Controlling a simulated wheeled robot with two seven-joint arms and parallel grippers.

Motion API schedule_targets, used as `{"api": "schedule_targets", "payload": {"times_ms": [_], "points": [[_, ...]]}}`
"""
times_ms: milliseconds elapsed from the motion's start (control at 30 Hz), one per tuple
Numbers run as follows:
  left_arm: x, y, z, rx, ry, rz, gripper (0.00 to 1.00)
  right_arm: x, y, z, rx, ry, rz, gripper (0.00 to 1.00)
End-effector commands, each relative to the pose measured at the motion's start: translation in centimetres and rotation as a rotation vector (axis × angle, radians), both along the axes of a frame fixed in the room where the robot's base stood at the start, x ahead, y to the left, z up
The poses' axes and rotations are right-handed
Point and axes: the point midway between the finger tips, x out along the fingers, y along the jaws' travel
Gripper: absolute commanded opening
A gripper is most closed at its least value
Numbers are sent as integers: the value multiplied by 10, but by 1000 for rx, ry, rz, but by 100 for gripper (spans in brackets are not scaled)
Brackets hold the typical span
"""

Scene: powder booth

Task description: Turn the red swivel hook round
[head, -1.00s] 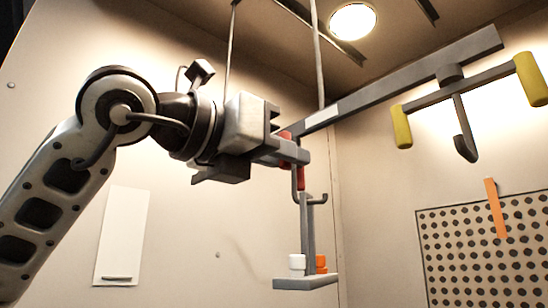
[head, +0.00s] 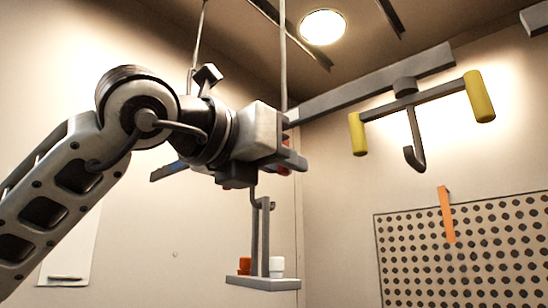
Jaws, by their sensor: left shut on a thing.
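The red swivel hook (head: 284,171) hangs below the grey overhead rail (head: 375,88). Only small red parts of it show, around the fingers, and its upper part is mostly hidden. My left gripper (head: 287,159) comes in from the left and is shut on it. Below the gripper, a grey hanger (head: 265,235) carries a small shelf (head: 262,283). My right gripper is not in view.
A grey crossbar with yellow grips (head: 480,96) and a dark hook (head: 414,155) hangs from the rail at right. An orange strip (head: 446,214) hangs before a perforated panel (head: 470,250). Thin rods rise near my gripper. Space between shelf and panel looks clear.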

Motion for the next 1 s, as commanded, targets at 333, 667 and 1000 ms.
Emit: {"api": "schedule_targets", "payload": {"times_ms": [333,667,1000], "points": [[0,0,0,1,1,-1,40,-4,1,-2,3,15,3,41],[-11,9,-2,-1,-1,0,40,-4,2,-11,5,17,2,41],[-44,35,-2,0,-2,1,40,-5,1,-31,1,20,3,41]]}}
